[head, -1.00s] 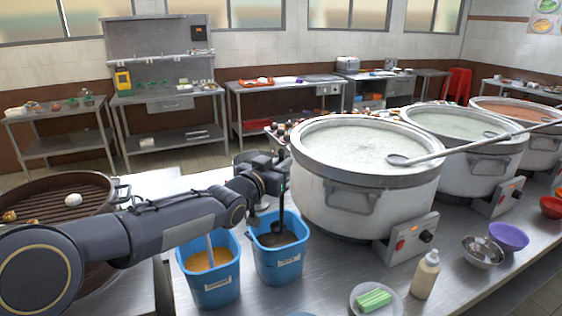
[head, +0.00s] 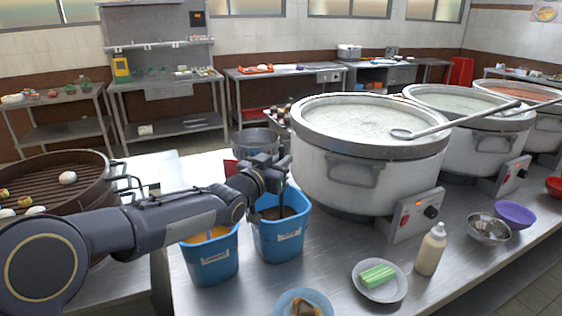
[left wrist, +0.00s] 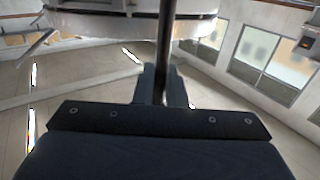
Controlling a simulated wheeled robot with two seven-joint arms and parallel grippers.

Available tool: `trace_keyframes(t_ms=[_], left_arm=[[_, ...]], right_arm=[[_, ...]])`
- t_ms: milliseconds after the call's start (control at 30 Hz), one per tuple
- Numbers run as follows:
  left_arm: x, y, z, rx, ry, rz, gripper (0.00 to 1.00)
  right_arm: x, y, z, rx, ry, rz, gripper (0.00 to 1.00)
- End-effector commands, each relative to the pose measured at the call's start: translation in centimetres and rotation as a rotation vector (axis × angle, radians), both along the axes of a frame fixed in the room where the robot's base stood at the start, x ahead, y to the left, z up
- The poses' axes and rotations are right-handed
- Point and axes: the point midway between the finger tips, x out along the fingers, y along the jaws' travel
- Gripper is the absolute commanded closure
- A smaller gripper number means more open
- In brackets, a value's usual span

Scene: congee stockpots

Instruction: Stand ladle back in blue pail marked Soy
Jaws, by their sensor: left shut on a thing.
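Two blue pails stand side by side on the steel counter. The right pail (head: 278,243) holds dark contents; the left pail (head: 210,262) holds something orange. Their white labels are too small to read. My left gripper (head: 279,172) is above the right pail, shut on the dark ladle handle. That ladle (head: 282,197) hangs roughly upright, its lower part going down into the right pail's opening. Its bowl is hidden, so I cannot tell whether it touches the bottom. In the left wrist view the ladle handle (left wrist: 166,40) runs between the two fingers (left wrist: 163,85). My right gripper is out of view.
A large stockpot (head: 365,155) with a long ladle across its rim stands close right of the gripper. A plate of green stalks (head: 379,280), a bottle (head: 430,250) and a steel bowl (head: 487,227) are in front. A round steamer (head: 60,190) is at left.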

Motion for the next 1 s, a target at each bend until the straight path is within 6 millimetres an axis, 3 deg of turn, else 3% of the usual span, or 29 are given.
trace_keyframes(t_ms=[600,1000], left_arm=[[0.0,0.0,-5.4,-0.001,-0.001,0.0,1.0],[0.0,0.0,-6.2,-0.001,-0.001,0.0,1.0]], right_arm=[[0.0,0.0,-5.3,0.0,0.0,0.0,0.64],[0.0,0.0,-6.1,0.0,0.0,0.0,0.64]])
